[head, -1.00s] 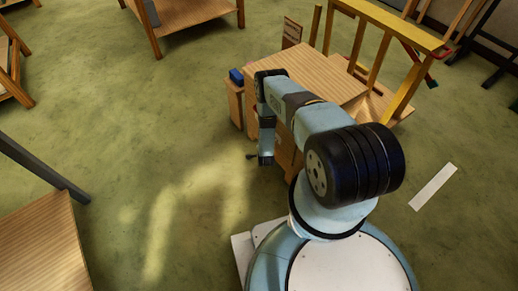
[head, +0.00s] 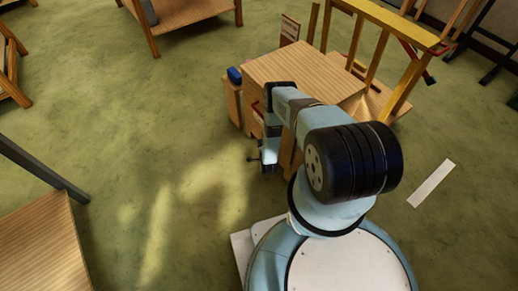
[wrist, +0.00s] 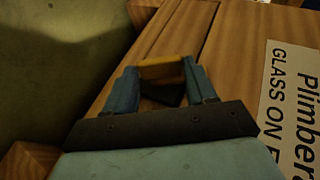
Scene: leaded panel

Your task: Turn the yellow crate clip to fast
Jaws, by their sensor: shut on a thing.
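The yellow clip (wrist: 161,68) is in the wrist view, a short bar lying crosswise between the fingertips of my gripper (wrist: 163,80). The two blue fingers are shut on it, one at each end. A dark piece shows just below the clip, between the fingers. The wooden crate face (wrist: 225,45) lies behind, with a dark seam running along it. In the head view my gripper is down beside the wooden crate (head: 290,66); the clip is hidden there, and its exact angle is hard to read.
A white label (wrist: 291,110) with black lettering is on the wood at right in the wrist view. A blue object (head: 235,75) sits left of the crate. A yellow-topped wooden rack (head: 390,22) stands behind right. Green floor is clear to the left.

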